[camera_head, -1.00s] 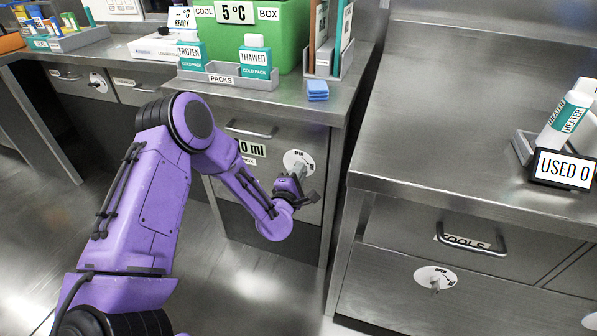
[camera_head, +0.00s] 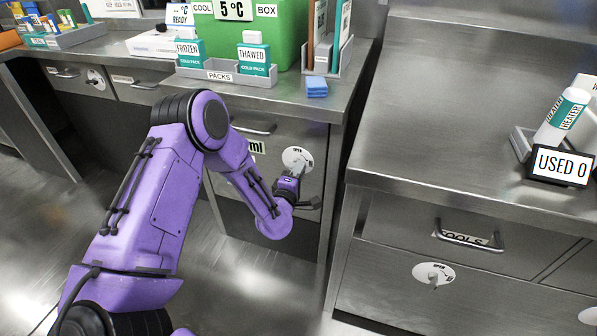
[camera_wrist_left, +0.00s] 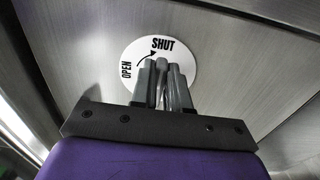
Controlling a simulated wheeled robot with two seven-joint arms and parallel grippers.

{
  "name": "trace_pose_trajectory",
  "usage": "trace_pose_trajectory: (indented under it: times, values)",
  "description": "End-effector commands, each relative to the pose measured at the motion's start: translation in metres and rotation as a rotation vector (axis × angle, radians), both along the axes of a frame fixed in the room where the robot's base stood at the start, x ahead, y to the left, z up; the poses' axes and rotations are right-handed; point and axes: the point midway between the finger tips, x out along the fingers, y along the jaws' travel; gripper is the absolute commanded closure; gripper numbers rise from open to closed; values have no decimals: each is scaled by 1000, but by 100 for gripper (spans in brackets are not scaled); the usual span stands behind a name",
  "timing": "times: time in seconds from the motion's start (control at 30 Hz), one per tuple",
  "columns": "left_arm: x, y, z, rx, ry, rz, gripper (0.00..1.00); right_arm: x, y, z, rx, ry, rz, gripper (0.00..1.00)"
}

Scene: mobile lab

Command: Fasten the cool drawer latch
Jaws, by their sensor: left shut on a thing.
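The cool drawer (camera_head: 262,195) is the front below the counter under the green cool box, mostly behind my left arm. Its latch is a white round plate (camera_head: 298,156) with a small grey lever. In the left wrist view the latch plate (camera_wrist_left: 190,55) reads SHUT at the top and OPEN at the left, with an arrow from OPEN towards SHUT. My left gripper (camera_head: 293,179) is at the lower part of the plate. In the wrist view its fingers (camera_wrist_left: 161,78) are closed around the lever (camera_wrist_left: 161,64), which points up towards SHUT. My right gripper is not in view.
The drawer's bar handle (camera_head: 254,128) is just above left of the latch. A second cabinet with a TOOLS drawer (camera_head: 468,238) and its own latch (camera_head: 433,275) stands close on the right. Cold packs (camera_head: 254,57) and a blue stack (camera_head: 317,87) are on the counter.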

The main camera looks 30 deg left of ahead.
Motion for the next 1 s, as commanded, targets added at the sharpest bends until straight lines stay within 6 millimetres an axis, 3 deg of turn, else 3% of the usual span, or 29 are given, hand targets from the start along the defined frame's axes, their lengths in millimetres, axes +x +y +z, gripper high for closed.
trace_pose_trajectory:
  times: [0.13, 0.17, 0.2, 0.23, 0.57, 1.0]
  values:
    - [0, 0, -1, 2, 3, -1, 100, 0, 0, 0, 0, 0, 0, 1]
    - [0, 0, -1, 2, 3, -1, 75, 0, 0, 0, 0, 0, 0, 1]
    - [0, 0, -1, 1, 2, -1, 62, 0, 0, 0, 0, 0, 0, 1]
    - [0, 0, -1, 1, 2, -1, 60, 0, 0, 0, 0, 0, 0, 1]
    - [-5, -2, 0, 0, 2, -1, 60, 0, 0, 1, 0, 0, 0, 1]
    - [-93, -23, -1, 0, 3, -2, 60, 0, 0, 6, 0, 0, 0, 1]
